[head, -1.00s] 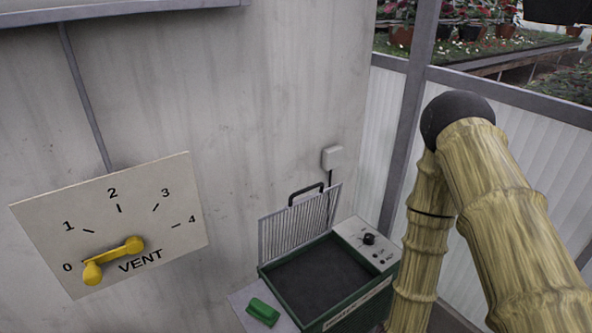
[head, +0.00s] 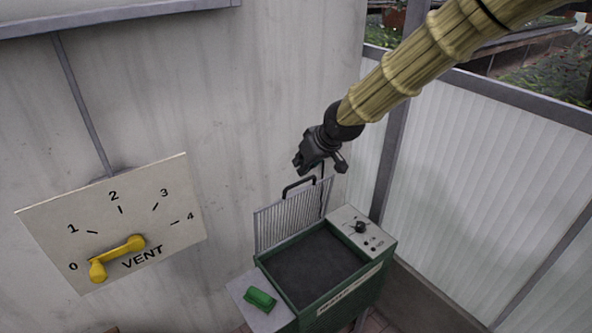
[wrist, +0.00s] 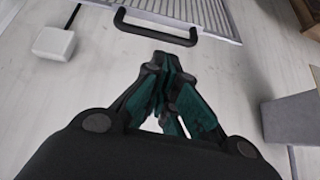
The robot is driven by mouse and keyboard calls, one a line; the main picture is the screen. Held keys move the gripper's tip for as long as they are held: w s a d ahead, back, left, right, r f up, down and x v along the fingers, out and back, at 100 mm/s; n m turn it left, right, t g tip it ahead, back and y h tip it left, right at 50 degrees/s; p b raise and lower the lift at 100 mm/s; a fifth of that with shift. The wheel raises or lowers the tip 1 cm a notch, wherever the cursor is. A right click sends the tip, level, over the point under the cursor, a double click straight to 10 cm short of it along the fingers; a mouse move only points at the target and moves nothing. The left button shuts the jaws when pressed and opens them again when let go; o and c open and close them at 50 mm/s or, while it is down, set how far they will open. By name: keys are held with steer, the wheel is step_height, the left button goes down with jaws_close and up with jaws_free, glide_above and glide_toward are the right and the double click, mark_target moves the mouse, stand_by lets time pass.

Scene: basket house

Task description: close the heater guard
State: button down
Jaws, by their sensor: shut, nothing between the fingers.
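The heater guard (head: 292,217) is a ribbed metal lid with a black handle (head: 299,187) along its top edge. It stands raised at the back of the green heater box (head: 336,301), whose dark top is uncovered. My gripper (head: 302,166) is just above the guard's handle, apart from it, near the wall. In the wrist view my gripper (wrist: 172,115) is shut and empty, its fingers together. The guard (wrist: 205,12) and its handle (wrist: 155,29) show at the top there, beyond the fingertips.
A control panel with a black knob (head: 359,227) is on the heater's right side. A green object (head: 260,299) lies on the pale shelf (head: 243,289) at left. A vent dial with a yellow lever (head: 119,257) is on the left wall. A white wall box (wrist: 54,43) is near the guard.

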step_height(320, 180, up, 4)
steer(key=w+r, duration=0.1)
steer(key=w, duration=0.1)
step_height(320, 180, down, 10)
steer(key=w+a+p, duration=0.1)
steer(key=p, duration=0.2)
steer(key=shift+w+a+r+t+p, duration=0.2)
steer(key=shift+w+a+t+p, duration=0.1)
steer(key=shift+a+p, duration=0.1)
steer(key=shift+s+d+f, duration=0.1)
stand_by(0.4)
